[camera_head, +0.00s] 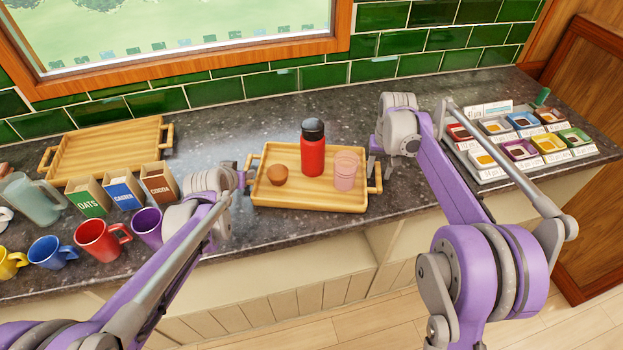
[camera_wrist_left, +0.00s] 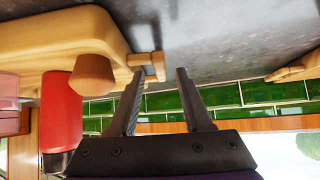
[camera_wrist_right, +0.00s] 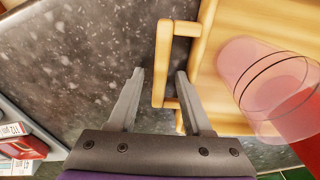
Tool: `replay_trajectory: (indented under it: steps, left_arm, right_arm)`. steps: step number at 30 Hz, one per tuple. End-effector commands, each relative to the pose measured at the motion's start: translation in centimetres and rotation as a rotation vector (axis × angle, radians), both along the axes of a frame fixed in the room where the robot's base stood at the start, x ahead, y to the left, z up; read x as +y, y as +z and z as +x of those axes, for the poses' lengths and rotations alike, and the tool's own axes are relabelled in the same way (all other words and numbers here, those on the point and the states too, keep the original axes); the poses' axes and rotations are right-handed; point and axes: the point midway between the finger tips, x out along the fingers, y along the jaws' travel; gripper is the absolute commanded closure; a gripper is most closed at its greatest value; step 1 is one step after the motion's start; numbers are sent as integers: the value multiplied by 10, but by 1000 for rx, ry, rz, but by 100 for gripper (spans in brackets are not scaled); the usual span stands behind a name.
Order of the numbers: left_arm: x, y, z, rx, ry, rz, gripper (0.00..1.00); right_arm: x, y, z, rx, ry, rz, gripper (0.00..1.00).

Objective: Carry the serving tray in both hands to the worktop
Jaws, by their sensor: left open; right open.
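The wooden serving tray (camera_head: 300,203) lies flat on the dark counter, a handle at each short end. It carries a red bottle with a black cap (camera_head: 313,150), a pink translucent cup (camera_head: 345,171) and a brown muffin-like item (camera_head: 277,175). My left gripper (camera_wrist_left: 160,72) is open at the tray's left handle (camera_wrist_left: 148,62), whose bar shows just by the fingertips; whether it is between them I cannot tell. My right gripper (camera_wrist_right: 160,73) is open at the right handle (camera_wrist_right: 162,60), whose bar shows between the fingers. Neither gripper is closed on a handle.
A second, empty wooden tray (camera_head: 110,150) lies back left. Boxes (camera_head: 123,192), several mugs (camera_head: 100,240) and a jug (camera_head: 35,205) stand at left. A sectioned rack of small containers (camera_head: 520,145) is at right. A green tiled wall (camera_head: 290,83) bounds the counter behind.

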Motion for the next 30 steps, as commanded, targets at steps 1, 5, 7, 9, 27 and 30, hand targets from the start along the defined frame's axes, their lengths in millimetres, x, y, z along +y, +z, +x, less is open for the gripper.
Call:
replay_trajectory:
  steps: [1, 5, 7, 9, 27, 30]
  left_arm:
    - [1, 7, -9, 0, 1, -1, 50]
    - [3, 24, -28, 0, 1, -1, 50]
    - [4, 33, -38, 0, 1, -1, 50]
    - [5, 41, -47, 0, 1, 0, 50]
    - [7, 62, -71, 0, 1, -1, 50]
    - [7, 62, -71, 0, 1, -1, 50]
  right_arm:
    - [0, 0, 0, 0, 0, 0, 50]
    - [0, 0, 0, 0, 0, 0, 50]
    - [0, 0, 0, 0, 0, 0, 50]
    - [0, 0, 0, 0, 0, 0, 50]
    - [0, 36, -3, 0, 0, 0, 50]
    - [0, 58, -4, 0, 0, 0, 50]
